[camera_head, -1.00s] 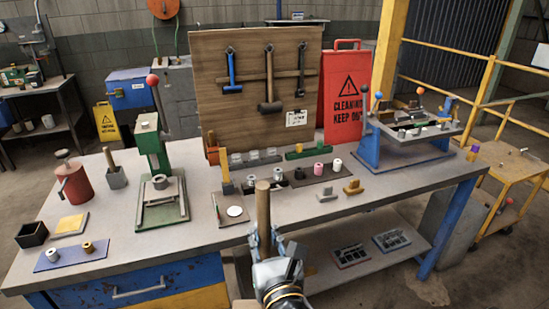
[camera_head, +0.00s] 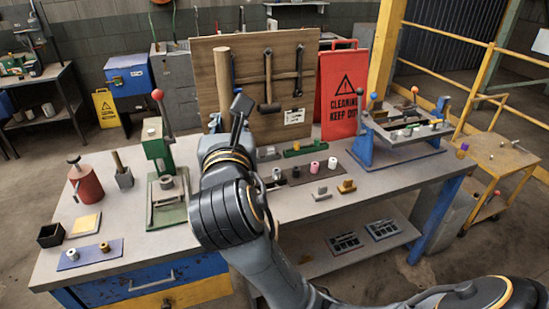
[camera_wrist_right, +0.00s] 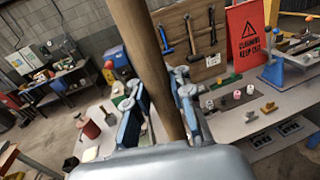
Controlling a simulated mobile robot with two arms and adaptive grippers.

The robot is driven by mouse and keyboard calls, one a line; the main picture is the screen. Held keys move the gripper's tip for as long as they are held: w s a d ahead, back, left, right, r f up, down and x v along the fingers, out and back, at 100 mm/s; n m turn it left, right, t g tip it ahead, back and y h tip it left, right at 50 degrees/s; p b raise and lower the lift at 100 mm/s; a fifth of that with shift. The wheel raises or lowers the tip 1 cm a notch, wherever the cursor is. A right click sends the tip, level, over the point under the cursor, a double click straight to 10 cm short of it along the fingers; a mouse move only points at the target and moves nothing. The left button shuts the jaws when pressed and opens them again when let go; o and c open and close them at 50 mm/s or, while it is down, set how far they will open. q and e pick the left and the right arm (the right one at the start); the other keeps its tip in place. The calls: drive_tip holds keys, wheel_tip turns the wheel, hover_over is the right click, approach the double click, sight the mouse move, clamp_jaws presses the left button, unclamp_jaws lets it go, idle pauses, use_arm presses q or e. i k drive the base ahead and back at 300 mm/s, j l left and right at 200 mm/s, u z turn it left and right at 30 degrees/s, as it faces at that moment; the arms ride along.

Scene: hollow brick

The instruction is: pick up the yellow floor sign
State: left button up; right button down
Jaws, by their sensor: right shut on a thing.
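The yellow floor sign (camera_head: 106,107) stands on the floor at the left, behind the workbench and beside a blue cabinet. Part of it also shows in the right wrist view (camera_wrist_right: 108,73). My right gripper (camera_wrist_right: 164,92) is shut on a round wooden handle (camera_wrist_right: 143,45), with a finger on each side. In the head view the handle (camera_head: 223,78) stands upright in front of the tool board, far to the right of the yellow sign. My arm hides most of the right gripper and the handle's lower end there. My left gripper is in no view.
The workbench (camera_head: 130,215) carries a green press (camera_head: 158,150), a red can (camera_head: 85,182), small parts and a blue fixture (camera_head: 385,142). A red sign (camera_head: 340,95) stands at its back. A yellow cart (camera_head: 495,160) is at right. Open floor lies left of the bench.

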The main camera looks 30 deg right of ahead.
sight(108, 115)
drive_tip(key=i+l, duration=0.3)
drive_tip(key=i, duration=0.15)
drive_tip(key=i+l, duration=0.65)
drive_tip(key=i, duration=0.25)
